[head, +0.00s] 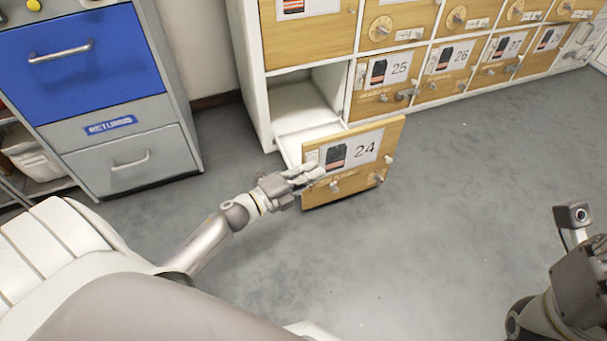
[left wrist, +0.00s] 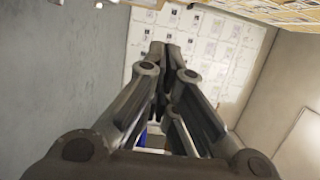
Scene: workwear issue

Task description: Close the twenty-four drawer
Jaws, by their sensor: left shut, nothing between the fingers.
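The twenty-four drawer (head: 375,165) is pulled out of the bottom row of the cabinet. Its wooden front carries a "24" label with a dark garment picture, and its white side shows behind the front. The opening above the drawer is empty and white inside. My left gripper (head: 312,174) is shut and empty, at the left part of the drawer front. I cannot tell whether it touches the front. Its closed fingers (left wrist: 173,55) also show in the left wrist view. My right gripper (head: 585,275) shows only in part at the right edge; its fingertips are not visible.
Closed wooden compartments 25 (head: 382,83), 26 (head: 447,70) and 27 (head: 503,58) run to the right. A grey cabinet with a blue front (head: 80,65) and a "RETURNS" label stands left. The grey floor (head: 430,240) before the drawer is clear.

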